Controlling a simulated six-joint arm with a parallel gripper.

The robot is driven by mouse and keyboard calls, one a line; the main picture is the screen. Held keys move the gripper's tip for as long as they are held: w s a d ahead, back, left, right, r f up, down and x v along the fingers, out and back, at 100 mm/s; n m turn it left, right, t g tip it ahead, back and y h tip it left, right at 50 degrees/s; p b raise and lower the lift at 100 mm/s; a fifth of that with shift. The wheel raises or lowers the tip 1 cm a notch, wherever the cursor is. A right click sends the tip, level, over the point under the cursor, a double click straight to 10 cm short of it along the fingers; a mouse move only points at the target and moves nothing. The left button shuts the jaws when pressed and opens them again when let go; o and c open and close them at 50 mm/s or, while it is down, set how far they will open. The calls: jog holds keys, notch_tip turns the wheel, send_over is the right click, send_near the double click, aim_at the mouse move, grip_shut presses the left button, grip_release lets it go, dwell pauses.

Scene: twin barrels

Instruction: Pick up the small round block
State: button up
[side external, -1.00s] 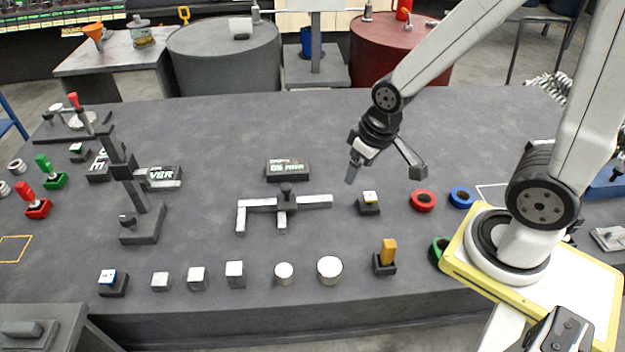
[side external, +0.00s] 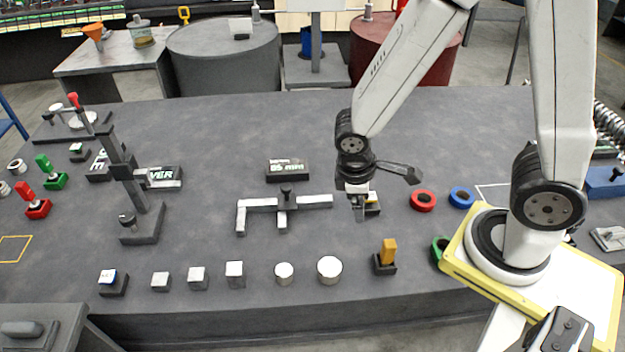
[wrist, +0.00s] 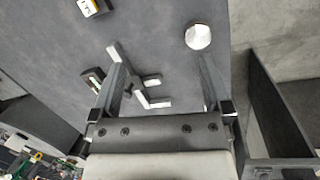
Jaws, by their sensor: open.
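The small round block (side external: 284,273) is a short white cylinder standing near the front edge of the table. A larger white round block (side external: 330,270) stands just right of it. My gripper (side external: 360,214) points down above the table, behind and to the right of both round blocks, and overlaps the black block with a yellow-white top in the side view. In the wrist view my gripper (wrist: 160,65) has its fingers wide apart with nothing held. One white round block (wrist: 198,36) shows beyond the right fingertip there; I cannot tell for certain which one.
White square blocks (side external: 197,278) stand in a row to the left. An orange-topped switch (side external: 388,252) stands right of the round blocks. A grey branched bracket (side external: 285,203) lies behind them and also shows in the wrist view (wrist: 143,80).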

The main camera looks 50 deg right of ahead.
notch_tip(320, 180, down, 5)
jog(key=a+n+h, duration=0.1)
jog(key=n+h, duration=0.4)
jog(key=n, duration=0.3)
jog(key=n+t+y, duration=0.3)
jog(key=n+t, duration=1.1)
jog(key=n, duration=0.4)
send_near(285, 271)
jog(key=x, duration=0.3)
jog(key=shift+w+r, duration=0.1)
jog(key=shift+r, duration=0.25)
jog(key=shift+w, duration=0.1)
jog(key=shift+w+d+f+g, duration=0.15)
jog(key=shift+w+d+f, duration=0.1)
jog(key=shift+w, duration=0.25)
jog(key=shift+w+d+f+g, duration=0.15)
jog(key=shift+w+f, duration=0.1)
jog(key=shift+w, duration=0.3)
jog(key=shift+w, duration=0.1)
jog(key=shift+f+x, duration=0.2)
jog(key=shift+x, duration=2.35)
